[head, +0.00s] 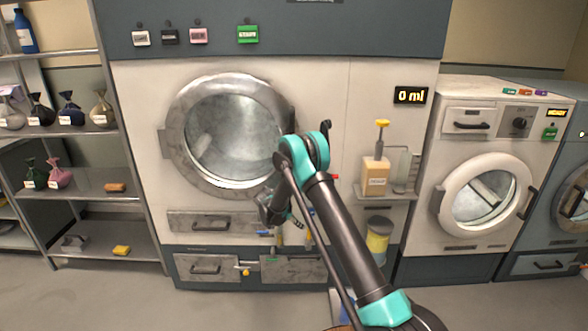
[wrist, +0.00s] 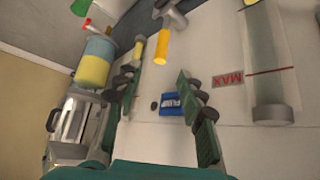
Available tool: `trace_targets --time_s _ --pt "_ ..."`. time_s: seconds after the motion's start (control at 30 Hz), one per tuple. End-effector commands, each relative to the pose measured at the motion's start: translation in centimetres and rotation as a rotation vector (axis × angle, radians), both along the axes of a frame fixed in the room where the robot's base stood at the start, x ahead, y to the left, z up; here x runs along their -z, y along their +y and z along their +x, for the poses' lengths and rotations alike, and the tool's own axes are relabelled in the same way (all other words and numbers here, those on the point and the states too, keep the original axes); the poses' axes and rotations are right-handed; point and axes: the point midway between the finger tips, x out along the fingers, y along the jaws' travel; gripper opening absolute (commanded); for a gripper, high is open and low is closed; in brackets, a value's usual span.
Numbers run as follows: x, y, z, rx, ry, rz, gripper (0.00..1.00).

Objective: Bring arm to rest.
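My arm rises from the lower right in the head view, bends at a teal joint, and comes down in front of the large washing machine (head: 330,90). My gripper (head: 288,222) is at the lower right of its round glass door (head: 232,135), partly hidden by my own arm. In the wrist view my gripper (wrist: 160,66) has its two fingers apart, with nothing between them. A blue label (wrist: 172,104) on the pale panel shows beyond the gap. I cannot tell the exact distance to the panel.
A shelf holding a pump bottle (head: 376,175) is right of my arm. A yellow-and-grey container (head: 378,240) stands below it. Shelves with small sacks (head: 58,175) are at left. Another washer (head: 485,195) is at right. Bare floor (head: 90,295) lies at lower left.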

Motion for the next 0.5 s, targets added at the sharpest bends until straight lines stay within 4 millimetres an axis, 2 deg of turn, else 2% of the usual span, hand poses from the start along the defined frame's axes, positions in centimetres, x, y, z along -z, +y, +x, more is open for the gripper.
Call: trace_targets --time_s 0.27,0.5 --pt "-6.8 -4.2 -3.1 -0.108 0.099 0.03 0.39" --pt "-12.8 -8.1 -8.1 -0.239 0.188 0.065 0.39"
